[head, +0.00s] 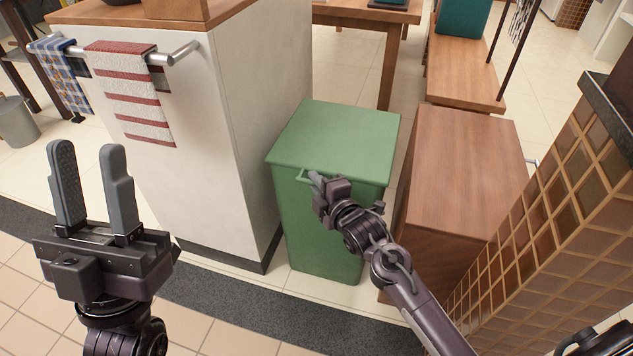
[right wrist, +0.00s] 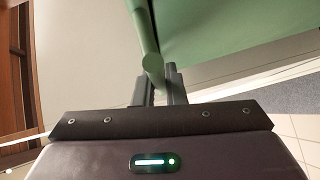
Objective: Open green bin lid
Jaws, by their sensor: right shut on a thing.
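The green bin (head: 325,225) stands on the floor between a white cabinet and a brown wooden box. Its green lid (head: 340,135) lies flat on top, closed. My left gripper (head: 92,185) is open and empty at the left, away from the bin.
The white cabinet (head: 215,130) with a towel rail stands close left of the bin. The brown wooden box (head: 465,165) stands close right. A tiled wall (head: 560,220) rises at the right near my right arm. Open floor lies in front.

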